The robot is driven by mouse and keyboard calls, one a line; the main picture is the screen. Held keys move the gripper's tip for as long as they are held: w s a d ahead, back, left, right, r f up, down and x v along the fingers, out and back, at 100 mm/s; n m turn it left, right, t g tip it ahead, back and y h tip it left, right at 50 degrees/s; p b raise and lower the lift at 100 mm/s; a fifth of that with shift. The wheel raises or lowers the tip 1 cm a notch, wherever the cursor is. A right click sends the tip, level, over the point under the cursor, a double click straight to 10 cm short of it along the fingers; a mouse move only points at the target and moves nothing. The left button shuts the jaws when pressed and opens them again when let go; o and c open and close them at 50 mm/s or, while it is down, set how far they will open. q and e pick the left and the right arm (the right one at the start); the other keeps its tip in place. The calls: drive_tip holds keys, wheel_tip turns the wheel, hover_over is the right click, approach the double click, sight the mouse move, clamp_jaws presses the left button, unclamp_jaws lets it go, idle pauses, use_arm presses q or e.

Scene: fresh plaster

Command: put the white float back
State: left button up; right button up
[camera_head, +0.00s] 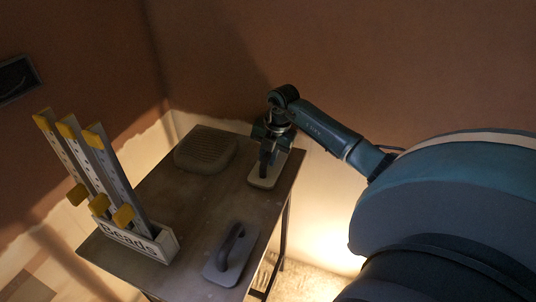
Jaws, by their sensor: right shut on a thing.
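A white float (264,181) lies flat on the table at its right edge, towards the back. My right gripper (268,150) is over it, pointing down, and is shut on the float's dark handle, which the fingers partly hide. A second float (221,268), grey with a dark handle, lies at the front of the table. My left gripper is not in view.
The table (185,215) has bare room in its middle. A ribbed rounded block (205,150) lies at the back. A box labelled "Beads" (128,240) at the front left holds upright level-like bars with yellow ends (95,160). Walls stand close behind.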

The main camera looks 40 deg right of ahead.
idle(0.3)
drive_tip(key=o, duration=1)
drive_tip(key=shift+f, duration=0.1)
